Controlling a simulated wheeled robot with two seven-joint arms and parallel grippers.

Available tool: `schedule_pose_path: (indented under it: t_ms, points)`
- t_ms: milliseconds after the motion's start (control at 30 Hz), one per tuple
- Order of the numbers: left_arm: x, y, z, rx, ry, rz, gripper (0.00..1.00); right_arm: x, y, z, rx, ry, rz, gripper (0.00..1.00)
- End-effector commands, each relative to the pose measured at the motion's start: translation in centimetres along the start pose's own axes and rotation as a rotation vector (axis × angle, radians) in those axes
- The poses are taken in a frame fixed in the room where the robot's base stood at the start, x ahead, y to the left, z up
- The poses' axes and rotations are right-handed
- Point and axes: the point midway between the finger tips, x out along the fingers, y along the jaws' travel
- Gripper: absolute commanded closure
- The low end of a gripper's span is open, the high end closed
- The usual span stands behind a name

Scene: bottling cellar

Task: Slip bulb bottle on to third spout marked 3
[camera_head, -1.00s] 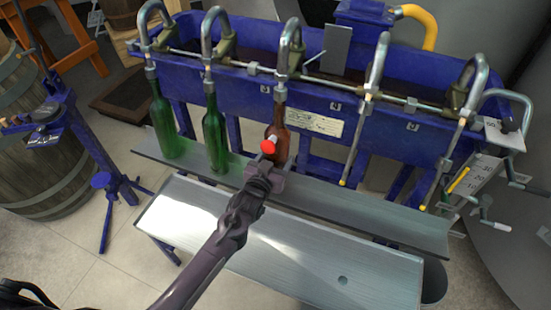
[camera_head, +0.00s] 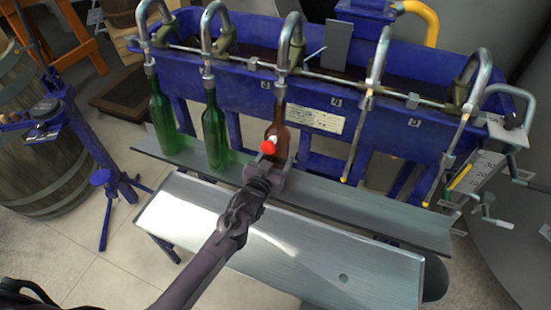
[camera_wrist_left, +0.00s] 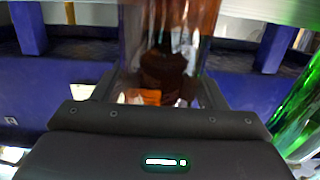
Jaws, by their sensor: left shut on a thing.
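A brown glass bottle (camera_head: 277,128) stands upright under the third spout (camera_head: 291,38) from the left. Its mouth meets the lower end of that spout; the tube inside the neck cannot be made out. My left gripper (camera_head: 273,166) is shut on the bottle's lower body, its arm coming from the lower left. In the left wrist view the brown glass (camera_wrist_left: 168,45) sits between the jaws, with dark shapes seen through it. The bottle's base is hidden behind the gripper. My right gripper is not in view.
Two green bottles, one (camera_head: 162,118) under the first spout and one (camera_head: 214,135) under the second, stand on the grey shelf (camera_head: 370,208). The fourth (camera_head: 366,100) and fifth spouts (camera_head: 459,120) hang free. The lower metal bench (camera_head: 320,262) is clear.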

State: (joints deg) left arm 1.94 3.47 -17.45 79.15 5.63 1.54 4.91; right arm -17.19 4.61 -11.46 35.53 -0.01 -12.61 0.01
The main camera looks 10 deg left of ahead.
Motion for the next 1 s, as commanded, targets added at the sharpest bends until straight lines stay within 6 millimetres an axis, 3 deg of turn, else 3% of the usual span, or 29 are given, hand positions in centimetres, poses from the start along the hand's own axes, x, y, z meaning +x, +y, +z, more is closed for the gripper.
schedule_pose_path:
  t_ms: [167,200,367,667,1000]
  points:
    - [0.1,0.0,0.1,0.0,0.004,0.0,0.72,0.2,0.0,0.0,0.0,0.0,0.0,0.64]
    - [0.0,0.0,0.1,0.0,0.005,0.0,0.3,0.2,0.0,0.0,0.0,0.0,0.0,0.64]
    - [0.0,0.0,0.1,0.0,0.003,0.0,0.09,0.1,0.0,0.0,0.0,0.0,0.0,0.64]
    - [-0.2,0.0,0.4,0.0,-0.004,0.0,0.09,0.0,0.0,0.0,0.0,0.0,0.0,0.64]
    - [-2.4,0.0,0.4,0.0,-0.002,0.0,0.09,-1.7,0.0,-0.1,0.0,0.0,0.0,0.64]
